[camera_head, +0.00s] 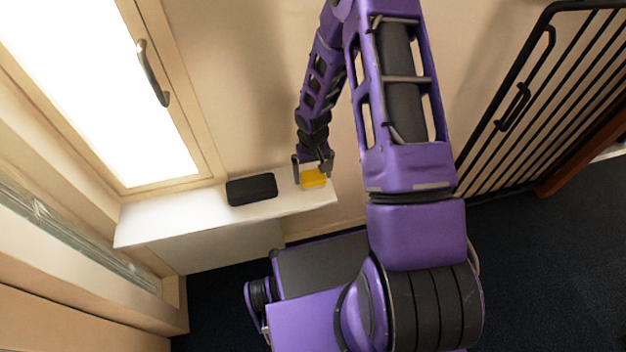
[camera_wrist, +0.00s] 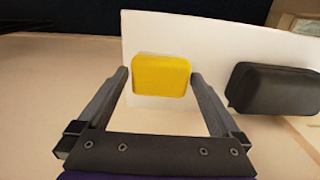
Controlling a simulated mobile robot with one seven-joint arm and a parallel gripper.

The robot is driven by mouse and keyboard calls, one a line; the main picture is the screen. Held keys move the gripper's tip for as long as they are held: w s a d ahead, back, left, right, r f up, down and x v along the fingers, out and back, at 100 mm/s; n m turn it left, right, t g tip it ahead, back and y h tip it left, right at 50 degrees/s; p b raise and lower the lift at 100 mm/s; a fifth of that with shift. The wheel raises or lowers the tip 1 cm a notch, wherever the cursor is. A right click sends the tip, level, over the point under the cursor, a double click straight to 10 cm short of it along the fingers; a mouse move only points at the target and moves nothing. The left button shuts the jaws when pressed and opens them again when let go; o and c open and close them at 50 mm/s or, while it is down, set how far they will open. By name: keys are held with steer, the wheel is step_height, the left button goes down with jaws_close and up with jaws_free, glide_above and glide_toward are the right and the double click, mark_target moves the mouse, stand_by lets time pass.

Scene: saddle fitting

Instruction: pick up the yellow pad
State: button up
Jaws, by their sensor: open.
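The yellow pad (camera_head: 313,178) lies near the right end of a white shelf, below my gripper (camera_head: 313,167). In the wrist view the yellow pad (camera_wrist: 161,75) appears between the tips of my open gripper (camera_wrist: 160,77), with a finger on either side. A gap shows between the pad and each finger, narrow on the right. I cannot tell from these views how far the fingertips are above the shelf. In the head view the gripper hides part of the pad's upper edge.
A black block (camera_head: 252,189) lies on the white shelf (camera_head: 150,226) left of the pad; it also shows in the wrist view (camera_wrist: 275,90). A black barred gate (camera_head: 520,100) stands to the right.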

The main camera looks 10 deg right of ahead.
mark_target(313, 175)
steer(key=shift+f, duration=0.5)
steer(key=c, duration=1.1)
step_height(313, 175, up, 10)
steer(key=shift+r+p, duration=0.1)
steer(key=shift+p, duration=0.8)
